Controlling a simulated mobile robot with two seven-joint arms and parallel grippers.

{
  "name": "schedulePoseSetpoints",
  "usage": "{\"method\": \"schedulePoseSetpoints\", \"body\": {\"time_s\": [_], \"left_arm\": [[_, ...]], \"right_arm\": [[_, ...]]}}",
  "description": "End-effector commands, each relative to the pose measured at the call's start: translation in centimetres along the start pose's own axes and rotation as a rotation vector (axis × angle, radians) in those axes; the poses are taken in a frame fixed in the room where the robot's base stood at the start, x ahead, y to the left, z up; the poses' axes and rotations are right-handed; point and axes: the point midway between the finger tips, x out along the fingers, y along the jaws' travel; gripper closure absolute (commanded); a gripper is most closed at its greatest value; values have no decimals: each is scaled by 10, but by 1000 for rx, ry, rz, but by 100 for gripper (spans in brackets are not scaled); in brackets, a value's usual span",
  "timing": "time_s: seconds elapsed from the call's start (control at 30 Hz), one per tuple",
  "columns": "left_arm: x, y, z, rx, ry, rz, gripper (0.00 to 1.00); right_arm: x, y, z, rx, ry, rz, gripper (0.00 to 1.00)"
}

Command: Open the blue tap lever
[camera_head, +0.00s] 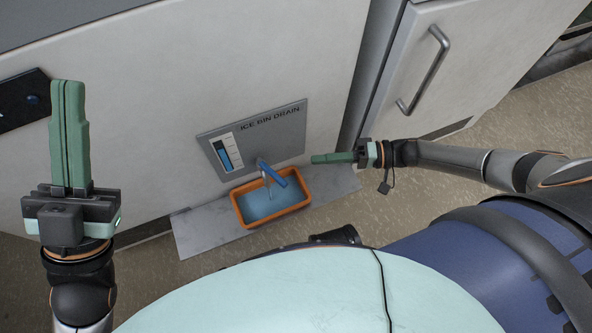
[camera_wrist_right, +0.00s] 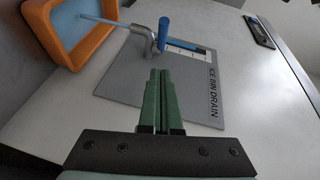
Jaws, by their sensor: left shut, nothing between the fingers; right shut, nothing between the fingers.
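The blue tap lever (camera_head: 276,178) sticks out from a grey metal tap on the "ICE BIN DRAIN" plate (camera_head: 206,145). In the right wrist view the lever (camera_wrist_right: 163,34) stands beside the metal tap (camera_wrist_right: 142,36), beyond my fingertips. A thin pale-blue stream (camera_wrist_right: 103,20) runs from the tap toward an orange bin (camera_wrist_right: 99,43). My right gripper (camera_head: 314,159) is shut and empty, to the right of the lever and apart from it; its closed fingers (camera_wrist_right: 160,74) show over the plate. My left gripper (camera_head: 67,86) is shut and empty at the far left.
The orange bin (camera_head: 243,218) holds blue liquid and stands on a grey slab (camera_head: 195,236) below the tap. A cabinet door with a metal handle (camera_head: 426,75) is at the right.

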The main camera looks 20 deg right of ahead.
Motion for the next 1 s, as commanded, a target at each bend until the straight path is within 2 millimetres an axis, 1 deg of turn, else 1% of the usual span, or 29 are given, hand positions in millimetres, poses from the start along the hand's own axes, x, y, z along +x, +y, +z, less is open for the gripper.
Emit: {"method": "schedulePoseSetpoints", "body": {"time_s": [0.03,0.2,0.3,0.4,0.6,0.87,1.0], "left_arm": [[-3,2,3,1,-1,1,100],[-8,5,9,7,-7,5,100],[-9,6,11,9,-10,7,100],[-10,8,13,11,-12,9,100],[-11,8,14,11,-14,8,100],[-10,7,13,8,-13,2,100],[-7,5,9,5,-12,0,100]], "right_arm": [[13,1,0,-1,0,-5,100],[46,1,2,-1,-1,-3,100],[55,1,15,1,0,-1,100],[63,1,22,1,0,0,100],[69,0,28,-1,2,1,100],[68,0,28,-1,2,1,100],[74,-3,29,3,13,0,100]]}}
